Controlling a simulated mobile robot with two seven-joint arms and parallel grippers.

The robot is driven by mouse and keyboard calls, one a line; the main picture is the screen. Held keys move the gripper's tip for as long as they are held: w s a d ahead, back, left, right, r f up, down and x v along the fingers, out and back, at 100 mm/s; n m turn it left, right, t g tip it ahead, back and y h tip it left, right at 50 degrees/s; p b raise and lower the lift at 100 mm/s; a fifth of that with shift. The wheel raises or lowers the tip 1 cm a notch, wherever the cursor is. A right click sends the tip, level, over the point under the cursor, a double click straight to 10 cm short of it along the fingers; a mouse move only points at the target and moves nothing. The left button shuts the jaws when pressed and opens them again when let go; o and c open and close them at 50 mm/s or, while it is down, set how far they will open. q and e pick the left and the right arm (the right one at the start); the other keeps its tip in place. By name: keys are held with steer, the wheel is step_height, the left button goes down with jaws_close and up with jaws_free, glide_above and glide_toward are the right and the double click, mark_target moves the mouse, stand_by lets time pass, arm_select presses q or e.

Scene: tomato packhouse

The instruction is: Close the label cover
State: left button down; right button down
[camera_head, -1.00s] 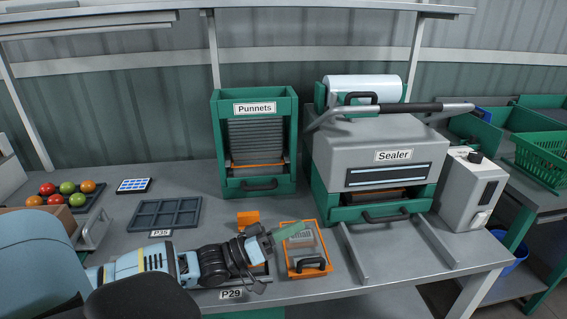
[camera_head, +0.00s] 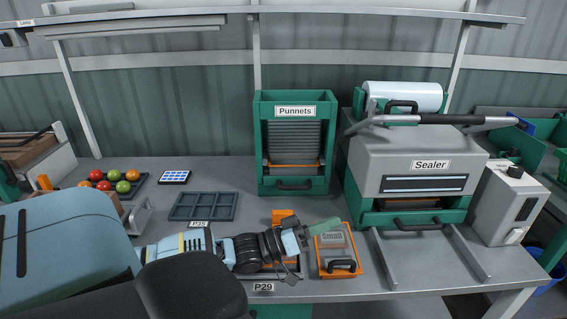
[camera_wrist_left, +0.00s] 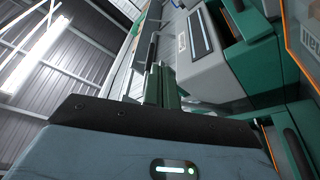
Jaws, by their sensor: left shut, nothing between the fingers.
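An orange-framed panel (camera_head: 358,263) marked "Small", with a black handle, lies near the bench's front edge in the head view. I take it for the label cover, but cannot tell for sure or tell its hinge position. My left gripper (camera_head: 322,226) has green fingers, shut and empty, at the panel's far left corner. Whether they touch it is unclear. The wrist view shows the shut fingers (camera_wrist_left: 162,87) edge on, and part of an orange-framed panel with lettering (camera_wrist_left: 308,35) at upper right. My right gripper is not in view.
The sealer (camera_head: 416,155) stands right of the panel, with two rails reaching forward. The punnet dispenser (camera_head: 322,140) is behind. An orange block (camera_head: 283,216), an empty grey tray (camera_head: 203,207) and a tomato tray (camera_head: 139,184) are to the left. Bare bench lies behind the grey tray.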

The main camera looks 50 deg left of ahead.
arm_select(q)
steer(key=w+a+v, duration=0.1)
steer(key=a+v, duration=0.1)
steer(key=v, duration=0.7)
steer(key=shift+s+r+b, duration=0.15)
steer(key=shift+s+b, duration=0.1)
steer(key=shift+b, duration=0.2)
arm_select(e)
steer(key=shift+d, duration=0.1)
arm_select(q)
steer(key=shift+a, duration=0.1)
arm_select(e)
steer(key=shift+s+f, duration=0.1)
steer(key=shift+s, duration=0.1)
